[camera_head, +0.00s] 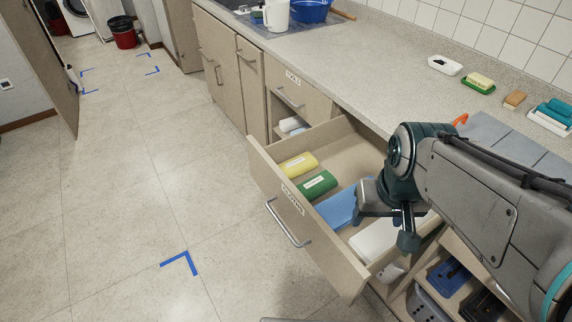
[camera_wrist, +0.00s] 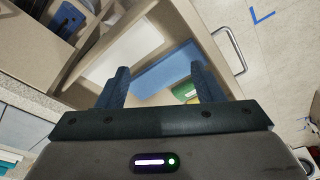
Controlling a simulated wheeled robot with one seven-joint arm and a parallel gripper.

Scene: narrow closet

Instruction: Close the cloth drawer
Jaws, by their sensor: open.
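The cloth drawer (camera_head: 278,205) is pulled well out from under the counter in the head view. Its front has a metal bar handle (camera_head: 287,226) and a small white label. Inside lie a yellow cloth (camera_head: 298,165), a green cloth (camera_head: 318,183), a blue cloth (camera_head: 337,208) and a white item (camera_head: 372,241). My gripper (camera_head: 406,236) is over the drawer's near right part, pointing down. In the wrist view my gripper (camera_wrist: 158,80) is open with nothing between its fingers. The blue cloth (camera_wrist: 175,68) and the handle (camera_wrist: 235,50) lie beyond the fingertips. Contact with the drawer cannot be told.
The speckled counter (camera_head: 330,75) runs along the right and holds soaps, sponges and a blue basin (camera_head: 309,10). A drawer labelled "TOOLS" (camera_head: 293,101) is further back. Open shelves with bins (camera_head: 450,275) are below right. The floor (camera_head: 130,210) in front is clear.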

